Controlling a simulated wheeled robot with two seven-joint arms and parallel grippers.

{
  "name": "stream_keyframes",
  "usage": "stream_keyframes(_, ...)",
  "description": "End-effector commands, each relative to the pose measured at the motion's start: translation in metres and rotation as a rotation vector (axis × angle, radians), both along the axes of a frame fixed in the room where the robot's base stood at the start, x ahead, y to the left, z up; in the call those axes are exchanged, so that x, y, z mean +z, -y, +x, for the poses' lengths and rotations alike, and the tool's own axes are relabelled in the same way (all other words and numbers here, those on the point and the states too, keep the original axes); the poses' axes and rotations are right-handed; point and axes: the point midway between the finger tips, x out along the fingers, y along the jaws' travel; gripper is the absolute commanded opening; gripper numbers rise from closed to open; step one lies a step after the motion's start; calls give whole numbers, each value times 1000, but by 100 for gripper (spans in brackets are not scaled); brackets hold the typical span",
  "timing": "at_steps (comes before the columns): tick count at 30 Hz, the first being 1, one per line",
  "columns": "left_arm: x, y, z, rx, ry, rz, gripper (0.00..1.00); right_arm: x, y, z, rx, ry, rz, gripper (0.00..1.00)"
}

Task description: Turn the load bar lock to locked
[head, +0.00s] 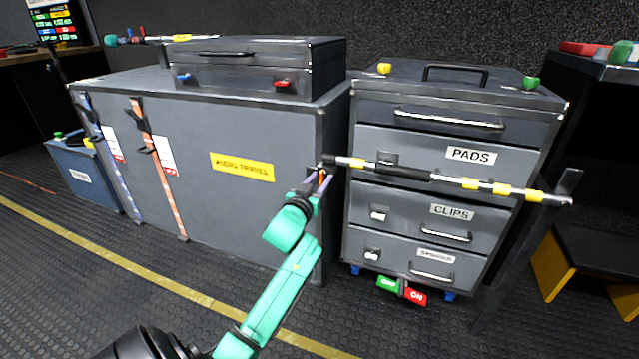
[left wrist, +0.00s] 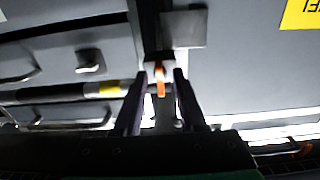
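The load bar (head: 405,172) is a black and silver rod with yellow bands, running across the front of the drawer cabinet. It also shows in the left wrist view (left wrist: 60,93). Its left end meets a post between the big case and the cabinet. A small orange lever (left wrist: 160,82), which looks like the lock, sits at that end. My left gripper (head: 319,183), on a green arm, is at this end. In the left wrist view its dark fingers (left wrist: 162,95) stand apart on either side of the lever, with gaps visible. My right gripper is out of view.
The drawer cabinet (head: 372,228) has drawers labelled PADS and CLIPS, and green and red tags below. A big grey case (head: 215,125) with straps stands to the left, with a smaller case (head: 255,65) on top. A dark shelf with yellow parts stands at right. The front floor is clear.

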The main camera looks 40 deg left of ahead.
Motion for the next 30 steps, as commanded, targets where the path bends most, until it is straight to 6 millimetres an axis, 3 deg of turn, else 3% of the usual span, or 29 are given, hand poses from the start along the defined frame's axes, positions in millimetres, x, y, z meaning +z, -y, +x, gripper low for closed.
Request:
stream_keyframes(2, 0, 0, 0, 0, 0, 0, 36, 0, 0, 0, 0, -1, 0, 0)
stream_keyframes(3, 0, 0, 0, 0, 0, 0, 21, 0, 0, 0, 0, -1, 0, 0)
stream_keyframes(5, 0, 0, 0, 0, 0, 0, 0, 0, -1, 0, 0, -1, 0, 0)
stream_keyframes(20, 1, 0, 0, 0, -24, 62, 0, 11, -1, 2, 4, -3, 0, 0)
stream_keyframes(30, 2, 0, 0, 0, -105, 292, 0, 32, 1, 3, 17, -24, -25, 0)
